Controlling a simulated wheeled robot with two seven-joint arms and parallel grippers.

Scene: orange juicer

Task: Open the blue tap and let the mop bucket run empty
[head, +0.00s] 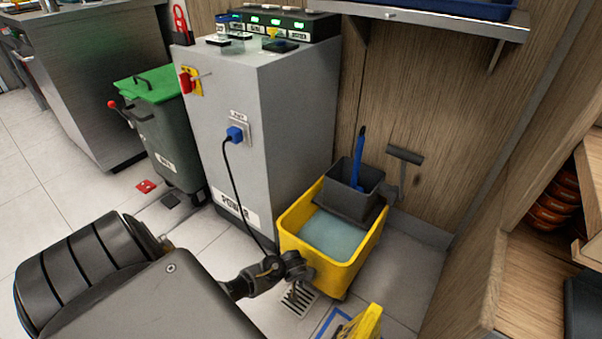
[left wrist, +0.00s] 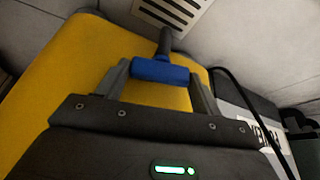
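The yellow mop bucket (head: 358,268) stands on the floor against the grey cabinet, with grey-blue water (head: 332,238) in it and a dark wringer (head: 340,190) at its back. In the left wrist view its yellow wall (left wrist: 60,70) fills the left side. The blue tap (left wrist: 160,71) has a bar handle on a dark stem. My left gripper (left wrist: 160,85) has one finger at each end of the handle, seemingly touching both. In the head view my left gripper (head: 292,266) is at the bucket's low front corner and hides the tap. My right gripper is out of view.
A floor drain (head: 298,299) lies just in front of the bucket, also in the left wrist view (left wrist: 172,10). A black cable (head: 240,195) hangs from the cabinet (head: 285,130) near my gripper. A yellow object (head: 364,324) stands at the bottom edge. Floor right of the bucket is clear.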

